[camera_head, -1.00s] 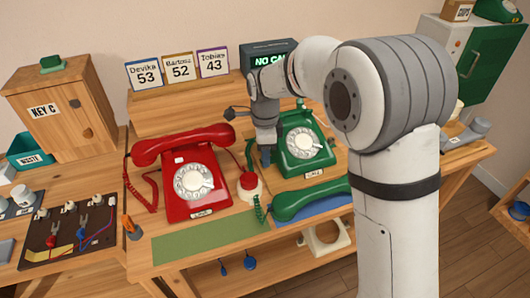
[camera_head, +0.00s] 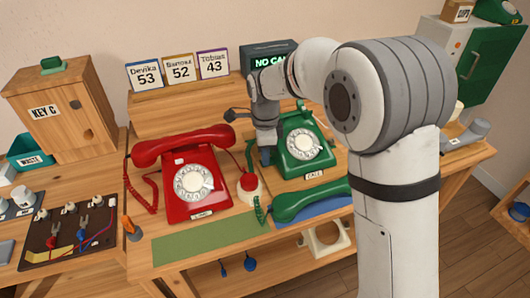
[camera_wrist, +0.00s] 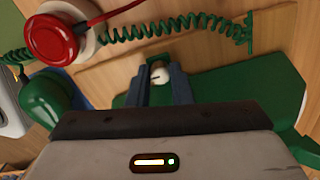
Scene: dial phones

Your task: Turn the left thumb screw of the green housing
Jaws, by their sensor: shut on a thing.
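The green housing is the body of the green dial phone (camera_head: 292,165), standing on the bench right of the red phone. My gripper (camera_head: 265,157) points down at the left side of this housing. In the wrist view, my gripper (camera_wrist: 164,82) is shut on a small pale round thumb screw (camera_wrist: 159,74) with a dark mark across it. The screw sits between the two blue-grey fingers beside the green housing (camera_wrist: 225,90). In the head view the screw is hidden by my gripper.
The green handset (camera_head: 310,202) lies off its cradle in front of the green phone. A red button on a pale round base (camera_head: 249,187) stands left of the handset, close to my gripper. A red phone (camera_head: 185,175) stands further left. A coiled green cord (camera_wrist: 175,28) runs near the fingers.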

